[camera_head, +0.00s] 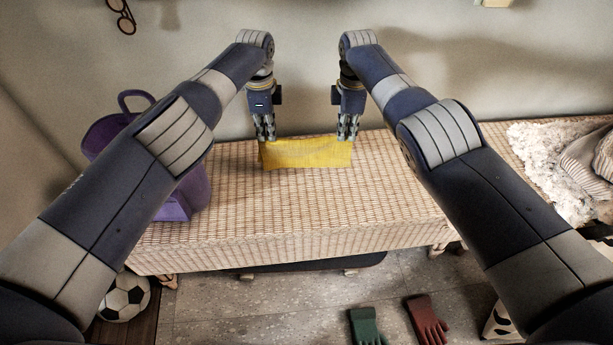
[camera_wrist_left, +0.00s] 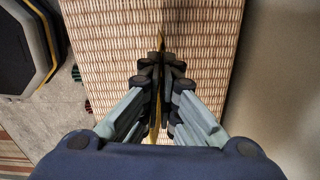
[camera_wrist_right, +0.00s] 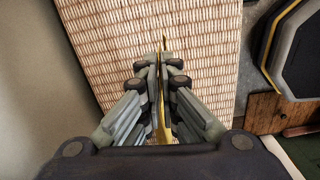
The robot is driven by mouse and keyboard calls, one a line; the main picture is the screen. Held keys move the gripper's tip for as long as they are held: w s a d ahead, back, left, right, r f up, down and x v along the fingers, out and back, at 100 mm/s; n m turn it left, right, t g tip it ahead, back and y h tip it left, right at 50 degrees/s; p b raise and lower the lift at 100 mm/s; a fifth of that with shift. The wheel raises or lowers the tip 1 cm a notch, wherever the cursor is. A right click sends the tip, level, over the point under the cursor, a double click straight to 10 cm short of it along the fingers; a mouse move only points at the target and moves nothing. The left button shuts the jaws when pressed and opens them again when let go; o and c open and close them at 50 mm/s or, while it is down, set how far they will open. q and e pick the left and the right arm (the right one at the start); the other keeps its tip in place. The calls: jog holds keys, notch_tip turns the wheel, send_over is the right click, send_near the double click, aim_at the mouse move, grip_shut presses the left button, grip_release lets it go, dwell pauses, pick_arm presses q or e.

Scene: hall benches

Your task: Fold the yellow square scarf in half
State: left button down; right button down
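The yellow scarf (camera_head: 307,153) hangs between my two grippers over the wicker bench (camera_head: 225,225), toward its back edge. Its lower edge is at or just above the bench top; I cannot tell if it touches. My left gripper (camera_head: 266,138) is shut on the scarf's upper left corner. My right gripper (camera_head: 347,138) is shut on its upper right corner. In the left wrist view the scarf (camera_wrist_left: 157,105) shows edge-on as a thin yellow strip between closed fingers. The right wrist view shows the same strip (camera_wrist_right: 161,105).
A purple bag (camera_head: 185,205) stands at the bench's left end, partly behind my left arm. A fluffy cream throw (camera_head: 548,165) and a striped item (camera_head: 585,155) lie at the right end. The bench front is clear. A football (camera_head: 124,297) and gloves (camera_head: 428,320) are on the floor.

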pick_arm(q)
jog(key=shift+w, duration=0.1)
pick_arm(e)
jog(key=shift+w, duration=0.1)
